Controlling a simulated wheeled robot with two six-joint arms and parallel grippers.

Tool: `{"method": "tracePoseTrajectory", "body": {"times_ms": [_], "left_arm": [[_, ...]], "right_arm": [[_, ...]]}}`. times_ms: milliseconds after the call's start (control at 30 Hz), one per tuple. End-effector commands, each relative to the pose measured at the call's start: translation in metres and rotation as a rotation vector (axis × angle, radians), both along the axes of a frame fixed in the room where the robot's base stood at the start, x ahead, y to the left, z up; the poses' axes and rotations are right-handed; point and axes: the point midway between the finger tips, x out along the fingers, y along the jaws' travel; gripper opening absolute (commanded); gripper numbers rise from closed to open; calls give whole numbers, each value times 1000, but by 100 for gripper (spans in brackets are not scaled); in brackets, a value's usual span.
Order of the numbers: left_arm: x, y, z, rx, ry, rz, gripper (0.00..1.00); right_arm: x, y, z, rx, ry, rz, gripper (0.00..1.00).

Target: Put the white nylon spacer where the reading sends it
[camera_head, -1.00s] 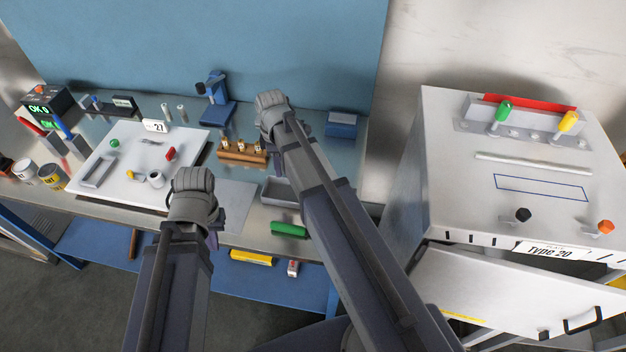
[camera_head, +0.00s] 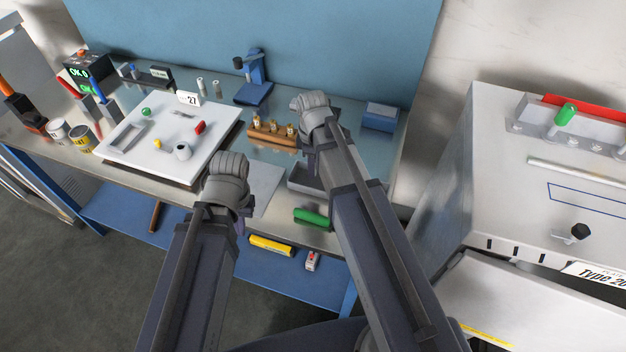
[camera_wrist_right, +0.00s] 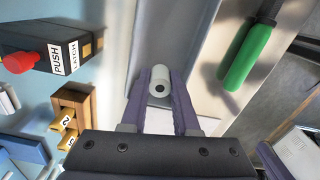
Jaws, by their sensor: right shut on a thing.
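The white nylon spacer (camera_wrist_right: 161,82), a short white cylinder with a dark hole in its end, shows in the right wrist view. My right gripper (camera_wrist_right: 160,94) is shut on it, with a purple finger on each side. In the head view my right arm ends above the bench beside the grey tray (camera_head: 304,180); its wrist hides the fingers and spacer. My left gripper (camera_head: 228,182) is near the bench front, right of the white board (camera_head: 125,152); its fingers are hidden. The black box with green display (camera_head: 80,73) reads OK and a character that is hard to make out.
A wooden block with numbered tags (camera_head: 272,133), a blue stand (camera_head: 254,92) and a blue box (camera_head: 380,117) stand on the bench. A green handle (camera_head: 313,217) lies at the front edge. Tins (camera_head: 81,137) stand left. A white cabinet (camera_head: 500,150) stands right. The red-button latch box (camera_wrist_right: 48,57) shows in the wrist view.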

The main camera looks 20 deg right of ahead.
Motion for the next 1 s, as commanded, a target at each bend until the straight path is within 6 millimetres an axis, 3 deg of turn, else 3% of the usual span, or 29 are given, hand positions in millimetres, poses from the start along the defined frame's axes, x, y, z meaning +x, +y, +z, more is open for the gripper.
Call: {"method": "tracePoseTrajectory", "body": {"times_ms": [167,433,867,900,1000], "left_arm": [[0,0,-6,0,0,0,0],[0,0,-37,0,0,0,0],[0,0,-40,0,0,0,0],[0,0,-40,0,0,0,0],[0,0,-39,0,0,0,0]], "right_arm": [[0,0,-6,0,0,0,0],[0,0,-37,0,0,0,0],[0,0,-40,0,0,0,0],[0,0,-40,0,0,0,30],[0,0,-39,0,0,0,41]]}}
